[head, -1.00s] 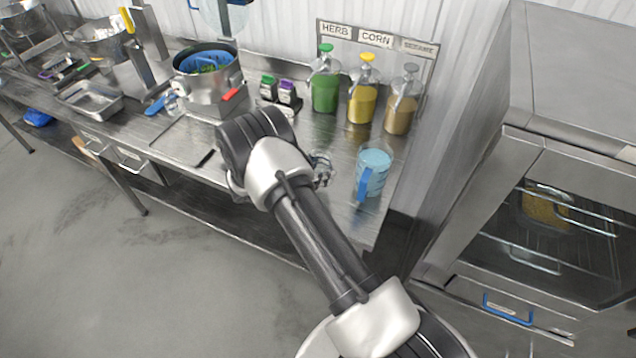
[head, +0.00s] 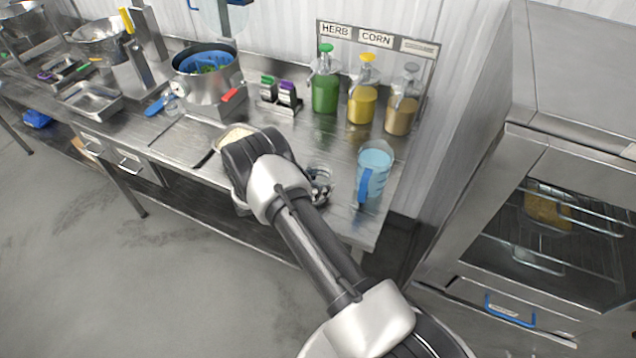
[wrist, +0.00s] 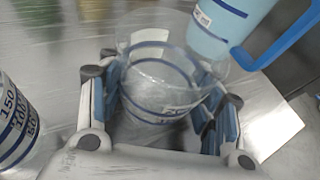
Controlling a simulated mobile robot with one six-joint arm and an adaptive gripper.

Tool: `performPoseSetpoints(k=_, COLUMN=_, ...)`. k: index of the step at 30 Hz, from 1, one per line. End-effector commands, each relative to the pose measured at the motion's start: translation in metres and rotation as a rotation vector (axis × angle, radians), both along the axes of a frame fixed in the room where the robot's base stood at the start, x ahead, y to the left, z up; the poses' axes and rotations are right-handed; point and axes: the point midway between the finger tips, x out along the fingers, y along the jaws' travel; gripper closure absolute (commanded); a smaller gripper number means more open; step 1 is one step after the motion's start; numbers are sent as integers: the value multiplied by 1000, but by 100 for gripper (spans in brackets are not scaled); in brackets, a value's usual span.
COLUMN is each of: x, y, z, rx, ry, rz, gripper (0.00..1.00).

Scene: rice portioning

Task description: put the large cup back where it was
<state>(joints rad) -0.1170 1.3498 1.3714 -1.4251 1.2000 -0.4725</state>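The large cup is a clear cup with blue bands (wrist: 160,85), between the blue-padded fingers of my gripper (wrist: 163,112) in the wrist view. The pads appear to touch it on both sides, and it looks empty. My wrist hides most of the gripper there. I cannot tell whether the cup's base touches the counter. Another clear cup with printed marks (wrist: 14,125) stands at the left edge of the wrist view.
A blue pitcher (head: 374,172) stands close to the right of the held cup, its handle toward the front edge. Herb (head: 325,93), corn (head: 362,104) and sesame (head: 401,115) dispensers stand behind. A pale round item (head: 236,136) lies left of my wrist. An oven (head: 560,150) stands right.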

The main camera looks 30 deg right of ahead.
Motion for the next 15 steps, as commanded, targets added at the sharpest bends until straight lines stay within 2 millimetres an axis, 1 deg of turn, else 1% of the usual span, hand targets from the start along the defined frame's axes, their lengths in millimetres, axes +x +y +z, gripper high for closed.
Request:
performPoseSetpoints(k=1, x=0, y=0, z=1, rx=0, ry=0, rz=0, gripper=35)
performPoseSetpoints(k=6, x=0, y=0, z=1, rx=0, ry=0, rz=0, gripper=24)
performPoseSetpoints(k=15, x=0, y=0, z=1, rx=0, ry=0, rz=0, gripper=24)
